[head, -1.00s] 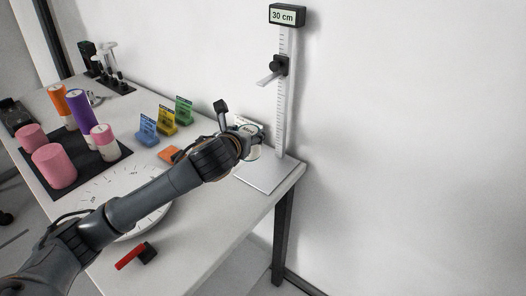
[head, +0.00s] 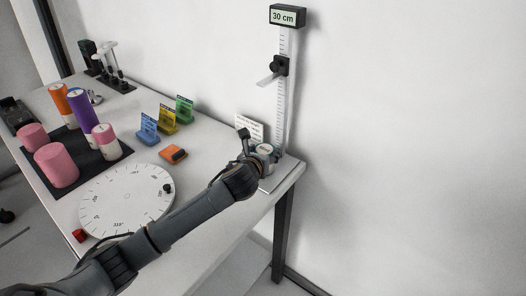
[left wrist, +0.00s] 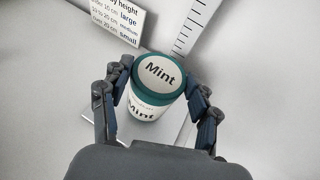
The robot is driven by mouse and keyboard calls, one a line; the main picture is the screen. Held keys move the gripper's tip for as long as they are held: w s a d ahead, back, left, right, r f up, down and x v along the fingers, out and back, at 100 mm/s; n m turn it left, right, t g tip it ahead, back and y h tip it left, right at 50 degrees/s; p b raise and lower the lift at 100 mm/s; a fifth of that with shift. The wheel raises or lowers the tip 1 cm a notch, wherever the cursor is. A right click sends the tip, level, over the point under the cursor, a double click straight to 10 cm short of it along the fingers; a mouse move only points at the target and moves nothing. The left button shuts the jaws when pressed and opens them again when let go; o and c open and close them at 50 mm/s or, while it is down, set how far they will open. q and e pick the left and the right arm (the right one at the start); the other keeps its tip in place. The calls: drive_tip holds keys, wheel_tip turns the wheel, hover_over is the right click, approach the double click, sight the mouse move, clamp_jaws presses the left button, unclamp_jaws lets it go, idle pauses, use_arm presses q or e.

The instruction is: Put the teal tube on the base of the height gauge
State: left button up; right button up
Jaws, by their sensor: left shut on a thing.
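The teal tube, a white cylinder with teal bands and the word "Mint" (left wrist: 150,100), stands between the fingers of my left gripper (left wrist: 158,100) in the left wrist view. The fingers are shut on its sides. In the head view only its pale top (head: 266,149) shows, and my left gripper (head: 258,156) hides most of it. The height gauge (head: 284,110) rises behind it, with a "30 cm" display on top. The tube is over the gauge's flat base (head: 284,176). I cannot tell whether it touches the base. My right gripper is not in view.
A text card (head: 250,127) stands behind the tube, close to the gauge. The white turntable dial (head: 125,200) lies left of my arm. Blue, yellow and green holders (head: 167,122) and an orange block (head: 173,154) stand left of the gauge. Several tubes stand on a black mat (head: 112,158).

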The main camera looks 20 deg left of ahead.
use_arm(q)
drive_tip(key=o, duration=1.3)
drive_tip(key=shift+c, duration=0.2)
drive_tip(key=shift+r, duration=0.1)
drive_tip(key=v, duration=1.2)
drive_tip(key=shift+b, duration=0.35)
drive_tip(key=shift+s, duration=0.1)
